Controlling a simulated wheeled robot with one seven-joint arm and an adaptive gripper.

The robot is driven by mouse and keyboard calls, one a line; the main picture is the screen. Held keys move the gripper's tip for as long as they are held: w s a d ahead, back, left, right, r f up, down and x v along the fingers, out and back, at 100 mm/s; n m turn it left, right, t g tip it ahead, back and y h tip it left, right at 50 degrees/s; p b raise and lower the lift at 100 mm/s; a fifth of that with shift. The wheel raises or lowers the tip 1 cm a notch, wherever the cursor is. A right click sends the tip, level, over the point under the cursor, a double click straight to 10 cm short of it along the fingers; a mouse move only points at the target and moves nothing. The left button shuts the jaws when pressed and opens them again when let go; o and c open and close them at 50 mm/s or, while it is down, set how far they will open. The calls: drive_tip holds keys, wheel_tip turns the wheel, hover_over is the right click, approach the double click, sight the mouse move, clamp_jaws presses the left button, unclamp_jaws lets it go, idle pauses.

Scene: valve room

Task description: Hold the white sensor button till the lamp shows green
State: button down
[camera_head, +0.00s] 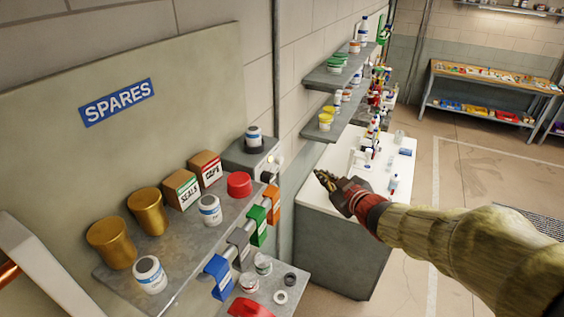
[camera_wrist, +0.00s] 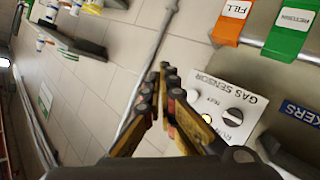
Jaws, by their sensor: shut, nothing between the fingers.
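The gas sensor panel (camera_wrist: 250,109) shows upside down in the wrist view, right of my fingers. It carries a pale round button (camera_wrist: 193,96) beside a small label, a dark round knob or lens (camera_wrist: 234,116) and a small yellowish spot (camera_wrist: 207,118), partly behind my finger. I see no green light on it. In the head view the grey sensor box (camera_head: 243,157) is on the wall past the spares shelf, its face seen edge-on. My gripper (camera_head: 320,175) is shut and empty, to the right of the box and apart from it. Its fingertips (camera_wrist: 164,68) also show in the wrist view.
A spares shelf (camera_head: 178,238) with gold cans, cartons and jars is at left, with coloured tags (camera_head: 258,226) along its edge. A jar (camera_head: 254,138) stands on the sensor box. Wall shelves (camera_head: 338,118) and a white-topped bench (camera_head: 322,182) lie beyond.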

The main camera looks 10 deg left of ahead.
sight(279, 161)
drive_tip(key=w+a+b, duration=0.3)
drive_tip(key=a+b, duration=0.1)
drive_tip(key=a, duration=0.4)
drive_tip(key=shift+b, duration=0.4)
drive_tip(key=shift+a, duration=0.2)
idle(1.0)
drive_tip(key=shift+w+a, duration=0.1)
drive_tip(key=shift+a, duration=0.25)
drive_tip(key=shift+w+a+b, duration=0.2)
drive_tip(key=shift+a+b, duration=0.2)
drive_tip(key=shift+b, duration=0.2)
idle(0.7)
drive_tip(key=shift+d, duration=0.1)
idle(1.3)
drive_tip(key=shift+s+d+p, duration=0.35)
drive_tip(key=shift+d+p, duration=0.25)
drive_tip(key=shift+d, duration=0.15)
